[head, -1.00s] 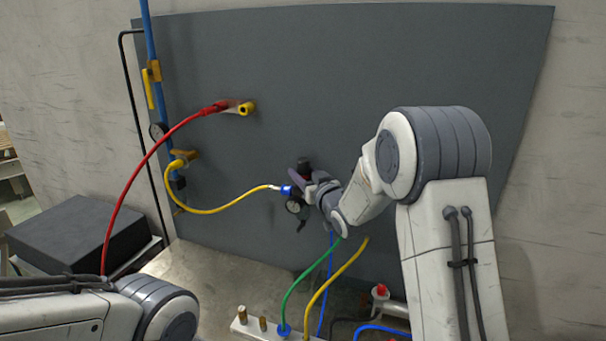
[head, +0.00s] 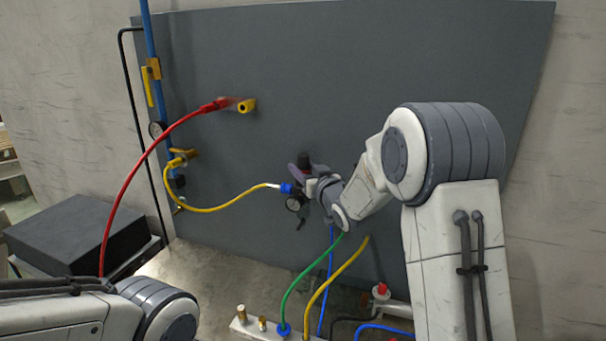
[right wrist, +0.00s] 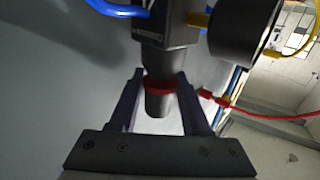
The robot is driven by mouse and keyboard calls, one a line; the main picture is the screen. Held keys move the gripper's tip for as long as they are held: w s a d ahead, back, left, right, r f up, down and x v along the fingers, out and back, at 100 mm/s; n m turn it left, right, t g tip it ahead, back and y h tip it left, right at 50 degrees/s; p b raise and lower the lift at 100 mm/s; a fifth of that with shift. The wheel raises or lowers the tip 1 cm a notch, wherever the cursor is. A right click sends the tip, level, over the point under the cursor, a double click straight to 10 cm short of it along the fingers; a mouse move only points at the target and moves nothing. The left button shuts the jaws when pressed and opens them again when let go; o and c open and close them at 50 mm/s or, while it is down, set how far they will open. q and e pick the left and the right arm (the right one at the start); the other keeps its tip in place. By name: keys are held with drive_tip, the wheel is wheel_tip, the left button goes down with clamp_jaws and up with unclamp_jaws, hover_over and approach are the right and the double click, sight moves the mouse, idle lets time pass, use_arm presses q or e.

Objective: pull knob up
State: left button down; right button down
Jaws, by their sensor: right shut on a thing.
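The dark knob (head: 304,161) tops a small regulator on the grey panel in the head view. In the right wrist view the knob (right wrist: 158,98) is a dark cylinder with a red ring near the regulator's body (right wrist: 165,55). My right gripper (head: 306,174) is shut on the knob, with one finger on each side of it. Its fingers (right wrist: 160,96) also show in the right wrist view. The regulator's round gauge (head: 293,204) is below the knob. My left arm shows at the lower left, but its gripper is out of view.
A yellow hose (head: 222,208) joins the regulator from the left. A red hose (head: 140,165) arcs to a yellow fitting (head: 246,106). Green (head: 310,273) and blue hoses hang below. A black box (head: 80,240) stands at the left. The upper right panel (head: 400,60) is clear.

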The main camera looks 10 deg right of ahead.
drive_tip(key=shift+c, duration=1.8)
unclamp_jaws()
drive_tip(key=shift+r, duration=0.35)
drive_tip(key=shift+f, duration=0.1)
drive_tip(key=shift+s+d, duration=0.1)
drive_tip(key=shift+s, duration=0.05)
drive_tip(key=shift+s+f+b, duration=0.1)
drive_tip(key=shift+s+b, duration=0.2)
drive_tip(key=s+d+b, duration=0.2)
drive_tip(key=s+b, duration=0.1)
drive_tip(key=s, duration=0.6)
drive_tip(key=shift+s+b, duration=0.2)
drive_tip(key=shift+b, duration=0.15)
